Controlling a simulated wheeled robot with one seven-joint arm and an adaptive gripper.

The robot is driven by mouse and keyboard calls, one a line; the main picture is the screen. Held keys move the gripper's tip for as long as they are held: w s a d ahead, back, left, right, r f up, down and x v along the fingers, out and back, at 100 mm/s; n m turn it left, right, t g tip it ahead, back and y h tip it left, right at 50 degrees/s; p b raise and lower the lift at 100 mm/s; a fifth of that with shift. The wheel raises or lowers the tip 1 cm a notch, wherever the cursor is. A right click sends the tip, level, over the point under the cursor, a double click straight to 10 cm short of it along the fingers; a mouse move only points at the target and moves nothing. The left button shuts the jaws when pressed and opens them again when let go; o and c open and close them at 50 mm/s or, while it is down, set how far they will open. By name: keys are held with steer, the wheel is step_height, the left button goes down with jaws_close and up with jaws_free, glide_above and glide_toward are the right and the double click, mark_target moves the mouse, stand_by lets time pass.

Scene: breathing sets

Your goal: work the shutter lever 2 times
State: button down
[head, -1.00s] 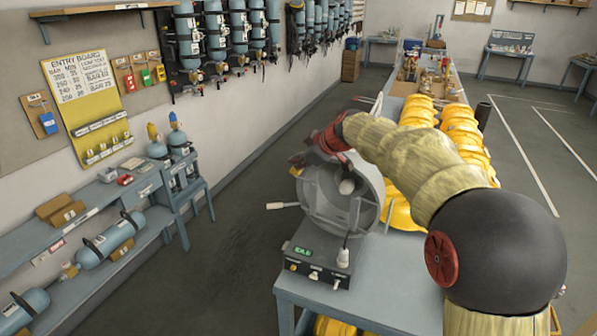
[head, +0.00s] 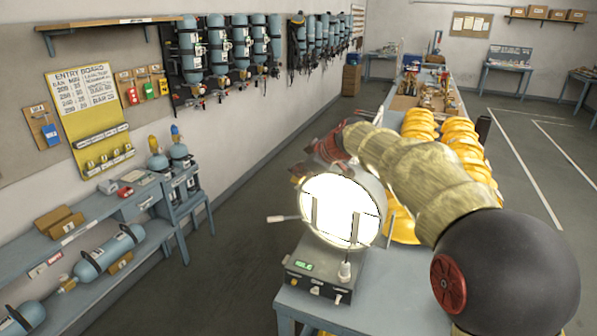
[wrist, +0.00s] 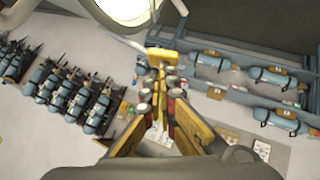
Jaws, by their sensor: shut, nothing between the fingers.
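The signal lamp (head: 343,211) stands on the near end of the bench, and its round face glows bright white. Its shutter lever (head: 283,218), a thin pale rod, sticks out to the left of the lamp housing. My arm reaches over from the right, and my gripper (head: 303,170) is behind the lamp's upper left, partly hidden. In the wrist view my gripper (wrist: 162,62) is shut and empty. The lamp's rim (wrist: 128,14) shows at the top there, and a pale rod, probably the lever, runs close to the fingertips; I cannot tell whether they touch.
The lamp's control box (head: 315,280) has a green display. A blue shelf bench (head: 130,215) with cylinders stands along the left wall. The floor between (head: 235,255) is clear.

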steer(key=shift+r, duration=0.35)
steer(key=w+r+p+v, duration=0.1)
steer(key=r+v, duration=0.1)
steer(key=v, duration=1)
steer(key=shift+w+a+r, duration=0.2)
steer(key=shift+w+a, duration=0.15)
steer(key=shift+r, duration=0.1)
